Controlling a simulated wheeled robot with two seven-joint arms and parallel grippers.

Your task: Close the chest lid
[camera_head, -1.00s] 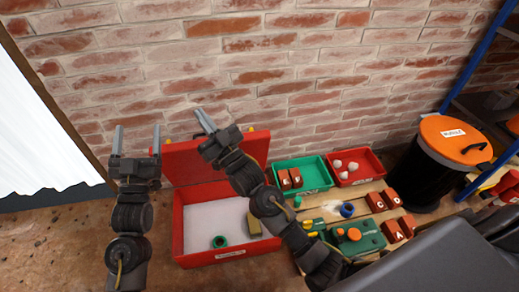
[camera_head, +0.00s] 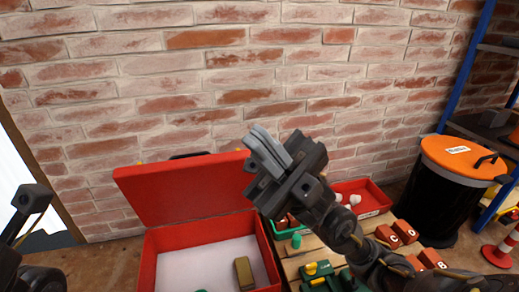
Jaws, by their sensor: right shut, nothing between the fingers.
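The red chest (camera_head: 150,262) stands open on the floor by the brick wall. Its red lid (camera_head: 180,190) is raised and tilted back toward the wall, with a dark handle on its top edge. Inside on the pale bottom lies an olive-brown block (camera_head: 244,272), and a bit of a green thing shows at the lower picture edge. My right gripper (camera_head: 266,150) is shut and empty, in front of the lid's upper right corner in the picture. I cannot tell whether it touches the lid. My left arm shows only in part at the left edge; its fingers are out of view.
Right of the chest are a green bin (camera_head: 284,247), largely hidden by my right arm, and a red bin (camera_head: 372,198) with white balls. A wooden pallet holds red lettered blocks (camera_head: 405,231). A black barrel with an orange lid (camera_head: 462,158) and blue shelving stand farther right.

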